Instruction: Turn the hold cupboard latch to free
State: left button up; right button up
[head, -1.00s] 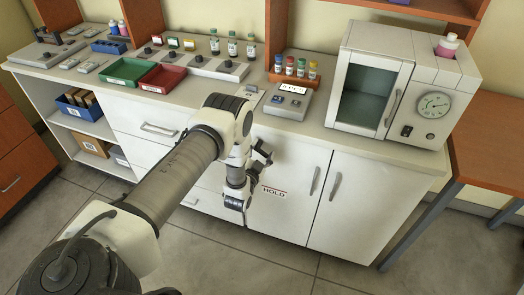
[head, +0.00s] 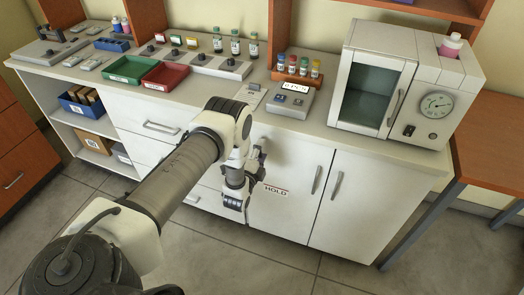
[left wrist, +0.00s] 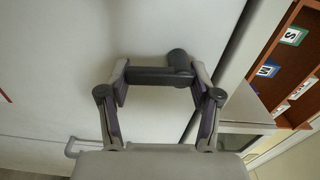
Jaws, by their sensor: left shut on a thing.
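The hold cupboard's white door (head: 290,170) carries a label reading HOLD (head: 275,191). The latch (left wrist: 150,75) is a dark grey bar with a round boss at its right end, seen in the left wrist view against the white door. My left gripper (left wrist: 160,80) is shut on the latch bar, one finger at each end. In the head view my left gripper (head: 257,167) is at the door's upper left, just above and left of the label, and hides the latch. My right gripper is not in view.
A white incubator (head: 400,85) and a scale (head: 289,100) stand on the counter above the door. A green tray (head: 127,68) and a red tray (head: 165,76) sit further left. A door handle (head: 315,180) is right of the label. The floor in front is clear.

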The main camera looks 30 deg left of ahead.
pick_arm(q)
jog(key=shift+m, duration=0.5)
jog(key=o, duration=1.2)
jog(key=shift+c, duration=0.2)
jog(key=v, duration=1.2)
jog(key=shift+a+f, duration=0.1)
